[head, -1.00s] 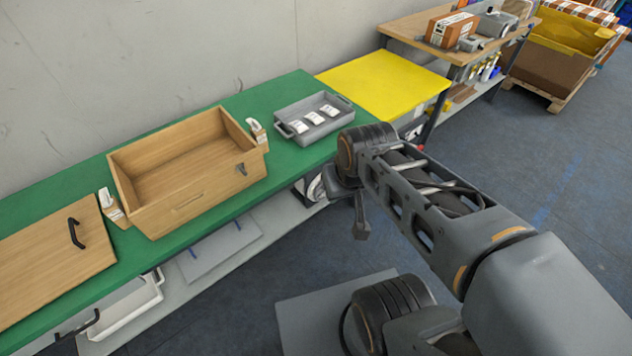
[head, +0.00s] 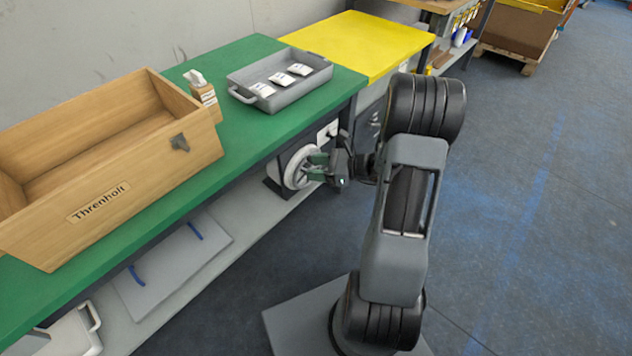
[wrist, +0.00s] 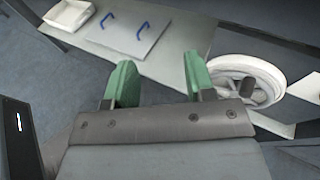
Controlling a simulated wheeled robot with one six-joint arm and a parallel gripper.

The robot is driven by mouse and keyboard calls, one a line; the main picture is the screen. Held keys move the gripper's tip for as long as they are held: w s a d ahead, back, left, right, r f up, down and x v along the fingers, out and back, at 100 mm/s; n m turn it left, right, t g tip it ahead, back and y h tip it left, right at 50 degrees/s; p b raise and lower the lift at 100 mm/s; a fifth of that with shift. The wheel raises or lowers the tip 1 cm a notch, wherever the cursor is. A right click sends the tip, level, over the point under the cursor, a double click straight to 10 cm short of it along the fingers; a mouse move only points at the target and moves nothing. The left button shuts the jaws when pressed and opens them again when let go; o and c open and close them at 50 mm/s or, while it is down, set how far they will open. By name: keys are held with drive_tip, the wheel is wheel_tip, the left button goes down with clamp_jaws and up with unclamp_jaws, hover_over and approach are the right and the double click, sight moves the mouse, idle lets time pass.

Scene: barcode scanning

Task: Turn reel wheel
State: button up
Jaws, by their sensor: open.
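The reel wheel (head: 298,167) is a white, spoked disc mounted on a dark unit under the green bench, near its right end. My gripper (head: 317,166) is in front of the wheel, with its green fingers pointing toward it. In the wrist view, the wheel (wrist: 247,72) lies to the right of the fingers. My gripper (wrist: 158,80) is open there, with nothing between its two green fingers. The fingers overlap the wheel's right side in the head view; I cannot tell whether they touch it.
The lower shelf (head: 215,262) carries a grey panel with blue handles (head: 172,265). The green bench top (head: 245,130) holds a wooden box (head: 110,205) and a grey tray with white packets (head: 306,86). A yellow table (head: 365,42) adjoins it. Floor at right is free.

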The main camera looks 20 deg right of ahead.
drive_tip(key=w+d+f+m+t+h+b, duration=0.2)
drive_tip(key=d+f+m+t+h+b, duration=0.4)
drive_tip(key=d+f+m, duration=0.65)
drive_tip(key=w+a+b, duration=0.1)
drive_tip(key=w+a, duration=0.1)
drive_tip(key=w, duration=0.2)
drive_tip(key=w+a+f+n+t+b, duration=0.1)
drive_tip(key=w+a, duration=0.1)
drive_tip(key=w, duration=0.2)
drive_tip(key=w+a+f+n+b, duration=0.1)
drive_tip(key=w+a, duration=0.1)
drive_tip(key=w, duration=0.2)
drive_tip(key=shift+w+a+y, duration=0.1)
drive_tip(key=shift+a+y, duration=0.25)
drive_tip(key=shift+y, duration=0.05)
clamp_jaws()
